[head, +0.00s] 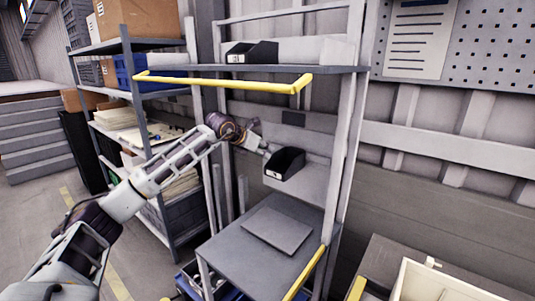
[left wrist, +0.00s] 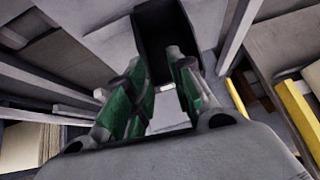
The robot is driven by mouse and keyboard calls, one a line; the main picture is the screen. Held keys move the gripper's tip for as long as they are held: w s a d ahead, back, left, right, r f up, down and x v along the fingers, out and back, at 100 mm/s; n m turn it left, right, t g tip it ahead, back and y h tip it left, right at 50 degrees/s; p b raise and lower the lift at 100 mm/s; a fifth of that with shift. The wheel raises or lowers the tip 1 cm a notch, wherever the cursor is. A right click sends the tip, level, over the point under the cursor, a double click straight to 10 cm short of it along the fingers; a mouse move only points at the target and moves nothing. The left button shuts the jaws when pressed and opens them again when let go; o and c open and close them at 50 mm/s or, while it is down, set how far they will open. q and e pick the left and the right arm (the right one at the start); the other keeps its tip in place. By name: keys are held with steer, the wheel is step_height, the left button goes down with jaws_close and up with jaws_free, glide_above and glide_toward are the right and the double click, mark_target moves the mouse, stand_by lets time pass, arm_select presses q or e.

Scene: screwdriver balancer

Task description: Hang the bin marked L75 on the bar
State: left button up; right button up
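A small black open bin (head: 285,163) with a white label at its front is at a grey panel in the middle of the rack. The label is too small to read. My left gripper (head: 264,150) is at the bin's left side. In the left wrist view, the green-padded fingers (left wrist: 160,62) stand apart with a gap between them, their tips over the near end of the black bin (left wrist: 158,22). I cannot tell whether they touch it. A yellow bar (head: 225,83) runs across the rack's front, above the bin. My right gripper is not in view.
Another black bin (head: 252,53) sits on the rack's upper shelf (head: 330,70). A grey lower shelf (head: 225,247) holds a flat plate (head: 277,230). A loaded shelf unit (head: 131,75) stands left. A cream tray (head: 440,285) is at lower right. Rack posts (head: 350,130) flank the bin.

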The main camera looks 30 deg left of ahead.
arm_select(q)
steer(key=shift+v, duration=2.6)
